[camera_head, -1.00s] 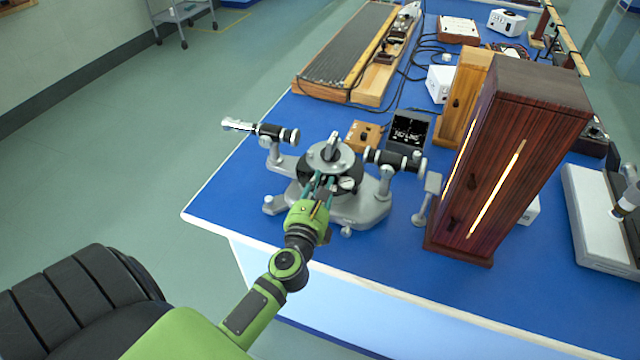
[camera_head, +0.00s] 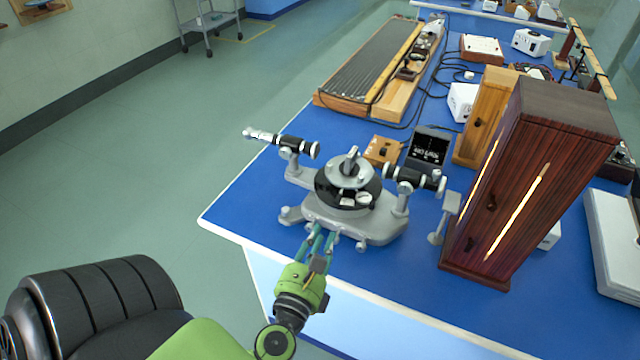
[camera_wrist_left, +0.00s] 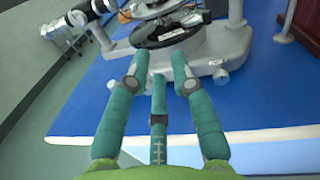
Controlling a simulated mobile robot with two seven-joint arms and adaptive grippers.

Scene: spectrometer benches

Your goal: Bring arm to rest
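My left gripper (camera_head: 317,238) is green with teal fingers. It is over the front edge of the blue bench, just in front of the spectrometer (camera_head: 348,198). In the left wrist view my gripper's fingers (camera_wrist_left: 163,60) stand apart with nothing between them, pointing at the spectrometer base (camera_wrist_left: 222,50). The spectrometer is grey with a round black and silver table in the middle and two black and silver tubes, one at each side. It stands upright on the bench. My right gripper is not in view.
A tall dark wooden cabinet (camera_head: 545,165) with glowing slits stands right of the spectrometer on the blue bench (camera_head: 385,280). A small wooden box (camera_head: 384,150) and a black display (camera_head: 429,150) stand behind it. The floor (camera_head: 120,170) on the left is clear.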

